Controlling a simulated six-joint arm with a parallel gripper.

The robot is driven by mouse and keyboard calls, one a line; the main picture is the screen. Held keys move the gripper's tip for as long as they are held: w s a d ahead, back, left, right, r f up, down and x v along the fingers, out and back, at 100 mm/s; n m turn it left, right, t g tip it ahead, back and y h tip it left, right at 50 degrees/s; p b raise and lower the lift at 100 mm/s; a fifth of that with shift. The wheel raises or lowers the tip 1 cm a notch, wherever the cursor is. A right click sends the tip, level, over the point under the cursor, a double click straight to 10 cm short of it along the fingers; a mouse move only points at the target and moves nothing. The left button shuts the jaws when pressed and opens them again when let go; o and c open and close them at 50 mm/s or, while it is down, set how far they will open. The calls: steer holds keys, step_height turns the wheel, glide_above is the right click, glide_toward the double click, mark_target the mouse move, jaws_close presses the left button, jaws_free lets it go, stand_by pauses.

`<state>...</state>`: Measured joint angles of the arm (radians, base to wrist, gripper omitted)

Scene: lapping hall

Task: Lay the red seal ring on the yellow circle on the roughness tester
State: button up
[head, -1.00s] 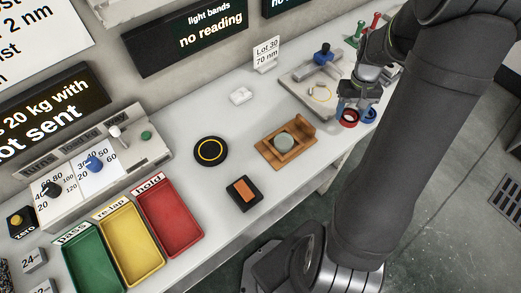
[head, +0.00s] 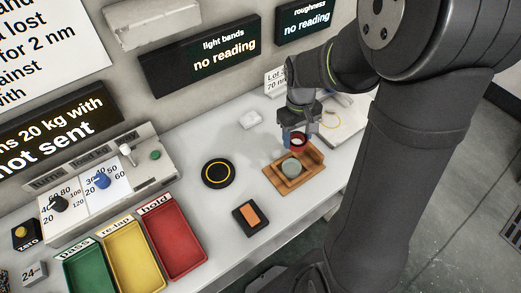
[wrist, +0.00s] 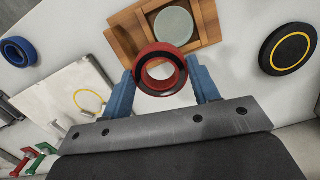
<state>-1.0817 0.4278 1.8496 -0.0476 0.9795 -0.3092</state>
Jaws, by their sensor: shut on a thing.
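My gripper (head: 298,139) is shut on the red seal ring (wrist: 159,71), a thick red ring with a dark inner edge. The ring sits between the blue fingertips and shows in the head view (head: 299,145), above the table by the wooden holder. The roughness tester (wrist: 50,83) is a pale plate at the left of the wrist view; it is partly hidden behind my arm in the head view (head: 345,126). Its yellow circle (wrist: 78,98) is bare, and also shows in the head view (head: 328,121). The ring is apart from it.
A wooden holder (head: 283,183) with a grey-green disc (head: 291,166) lies just below the ring. A black disc with a yellow ring (head: 217,173) is left of it. A blue ring (wrist: 18,51) lies on the table. Green, yellow and red trays (head: 171,244) stand front left.

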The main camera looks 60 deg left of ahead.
glide_above(270, 155)
steer(key=f, duration=0.5)
steer(key=shift+a, duration=0.35)
steer(key=shift+f, duration=1.95)
steer(key=shift+f, duration=0.15)
steer(key=o, duration=1)
steer(key=r, duration=0.3)
steer(key=a+r, duration=0.1)
steer(key=r, duration=0.7)
steer(key=shift+w+a+r, duration=0.1)
steer(key=shift+a+r, duration=0.05)
steer(key=shift+r, duration=0.1)
steer(key=shift+o, duration=0.5)
steer(key=shift+r, duration=0.35)
